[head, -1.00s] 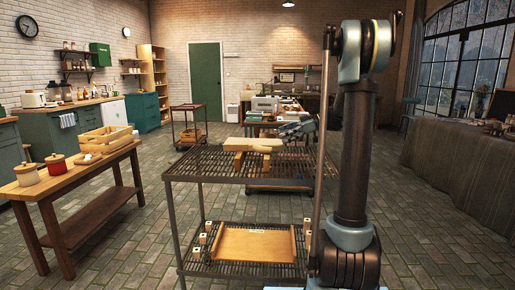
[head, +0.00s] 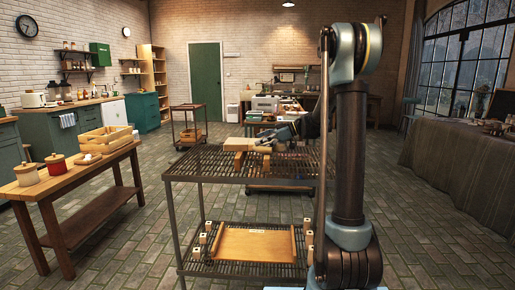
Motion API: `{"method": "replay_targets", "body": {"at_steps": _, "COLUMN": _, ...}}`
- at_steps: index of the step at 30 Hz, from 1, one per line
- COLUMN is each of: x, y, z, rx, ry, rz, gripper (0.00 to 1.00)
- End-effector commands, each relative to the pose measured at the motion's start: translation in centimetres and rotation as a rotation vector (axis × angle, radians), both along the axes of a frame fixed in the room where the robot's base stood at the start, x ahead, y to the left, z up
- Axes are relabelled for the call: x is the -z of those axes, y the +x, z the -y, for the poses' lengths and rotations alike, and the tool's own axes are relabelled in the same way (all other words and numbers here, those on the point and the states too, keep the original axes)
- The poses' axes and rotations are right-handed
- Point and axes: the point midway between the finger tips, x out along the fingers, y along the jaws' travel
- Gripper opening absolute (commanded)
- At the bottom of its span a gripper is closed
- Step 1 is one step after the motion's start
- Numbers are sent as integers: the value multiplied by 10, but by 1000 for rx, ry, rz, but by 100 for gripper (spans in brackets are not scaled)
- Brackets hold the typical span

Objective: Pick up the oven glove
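A pale tan, flat thing that looks like the oven glove (head: 238,145) lies across wooden blocks on the top shelf of the wire rack (head: 200,166). My gripper (head: 271,138) is at the right end of this thing, its fingers pointing left and down, and it covers part of that end. At this size I cannot tell whether the fingers touch the glove or how far apart they are.
A wooden board (head: 255,243) and several small blocks lie on the rack's lower shelf. A wooden table (head: 84,170) with a crate (head: 105,138) and two lidded pots stands at left. Another cart (head: 189,120) stands behind. The floor between table and rack is clear.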

Motion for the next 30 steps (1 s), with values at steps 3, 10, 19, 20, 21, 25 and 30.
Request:
{"method": "replay_targets", "body": {"at_steps": 3, "x": 2, "y": 0, "z": -4, "rx": 0, "ry": 0, "rz": 0, "gripper": 100}}
{"method": "replay_targets", "body": {"at_steps": 10, "x": 2, "y": 0, "z": -4, "rx": 0, "ry": 0, "rz": 0, "gripper": 82}}
{"method": "replay_targets", "body": {"at_steps": 19, "x": 2, "y": 0, "z": -4, "rx": 0, "ry": -1, "rz": 0, "gripper": 66}}
{"method": "replay_targets", "body": {"at_steps": 20, "x": 2, "y": 0, "z": -4, "rx": 0, "ry": -1, "rz": 0, "gripper": 66}}
{"method": "replay_targets", "body": {"at_steps": 21, "x": 3, "y": 0, "z": -4, "rx": -1, "ry": -2, "rz": 0, "gripper": 66}}
{"method": "replay_targets", "body": {"at_steps": 25, "x": 1, "y": 0, "z": -4, "rx": -1, "ry": -2, "rz": 0, "gripper": 66}}
{"method": "replay_targets", "body": {"at_steps": 30, "x": -16, "y": 0, "z": -4, "rx": 0, "ry": -1, "rz": 0, "gripper": 65}}
